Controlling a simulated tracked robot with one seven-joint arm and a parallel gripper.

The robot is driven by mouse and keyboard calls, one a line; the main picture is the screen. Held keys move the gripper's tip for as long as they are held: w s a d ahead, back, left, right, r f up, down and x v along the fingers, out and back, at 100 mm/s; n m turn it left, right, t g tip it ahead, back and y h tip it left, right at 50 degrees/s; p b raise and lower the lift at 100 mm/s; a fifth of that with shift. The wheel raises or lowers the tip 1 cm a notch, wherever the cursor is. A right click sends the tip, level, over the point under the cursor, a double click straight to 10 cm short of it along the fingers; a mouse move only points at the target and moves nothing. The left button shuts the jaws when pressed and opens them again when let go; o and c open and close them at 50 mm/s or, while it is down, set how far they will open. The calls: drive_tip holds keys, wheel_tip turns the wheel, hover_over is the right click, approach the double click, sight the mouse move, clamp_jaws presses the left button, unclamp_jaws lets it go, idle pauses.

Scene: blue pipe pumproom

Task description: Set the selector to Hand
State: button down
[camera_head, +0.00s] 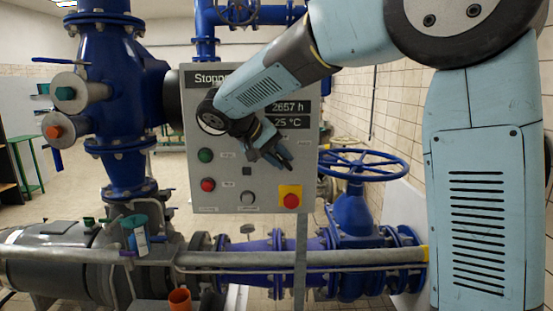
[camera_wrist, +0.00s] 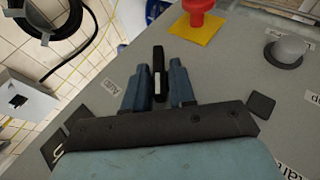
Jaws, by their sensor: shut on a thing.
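The selector (camera_wrist: 159,62) is a black bar handle with a white mark, on the face of the grey control panel (camera_head: 225,165). In the wrist view it stands between the two blue-grey fingers of my gripper (camera_wrist: 157,92), pointing up the picture. My gripper is shut on it. A small label that seems to read Auto (camera_wrist: 110,87) lies to the left of the fingers. In the head view my gripper (camera_head: 280,157) is at the panel's right half and hides most of the selector. No Hand label can be read.
A red emergency stop (camera_head: 291,199) on a yellow plate sits below my gripper. The panel also has a green button (camera_head: 205,155), a red button (camera_head: 208,184) and a grey knob (camera_head: 247,198). A blue handwheel (camera_head: 360,164) stands to the right.

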drive_tip(key=shift+a, duration=0.15)
drive_tip(key=c, duration=1.2)
unclamp_jaws()
drive_tip(key=shift+o, duration=0.2)
drive_tip(key=v, duration=1.3)
drive_tip(key=shift+a+r, duration=0.15)
drive_tip(key=shift+r, duration=0.1)
drive_tip(key=shift+s, duration=0.2)
